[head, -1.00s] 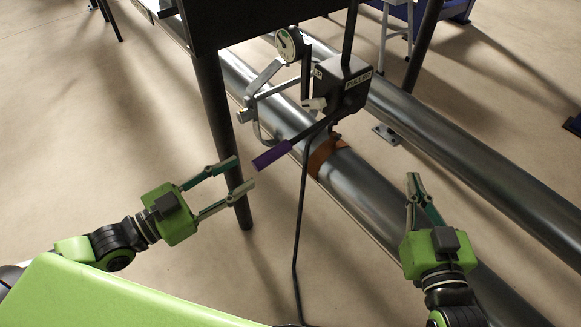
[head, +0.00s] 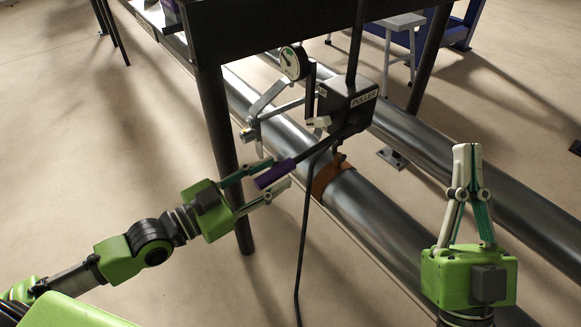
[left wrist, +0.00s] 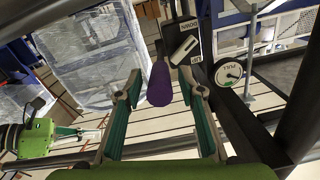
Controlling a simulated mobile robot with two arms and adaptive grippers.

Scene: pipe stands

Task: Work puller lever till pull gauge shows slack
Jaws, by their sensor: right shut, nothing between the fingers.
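The puller (head: 347,102) is a black box with a "PULLER" label, hanging under the dark beam. Its lever slopes down to the left and ends in a purple handle (head: 276,175). My left gripper (head: 281,171) is open with its fingertips on either side of this handle. In the left wrist view the purple handle (left wrist: 160,84) stands between the spread fingers, with gaps showing on both sides. The round white pull gauge (head: 294,62) hangs beside the puller; it also shows in the left wrist view (left wrist: 230,71), its reading too small to tell. My right gripper (head: 466,150) is shut and empty, pointing up, away from the puller.
An orange strap (head: 329,178) goes around the near steel pipe (head: 375,215) below the puller. A grey clamp-like frame (head: 262,110) and a dark post (head: 228,160) stand close to my left gripper. A black rod or cable hangs to the floor.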

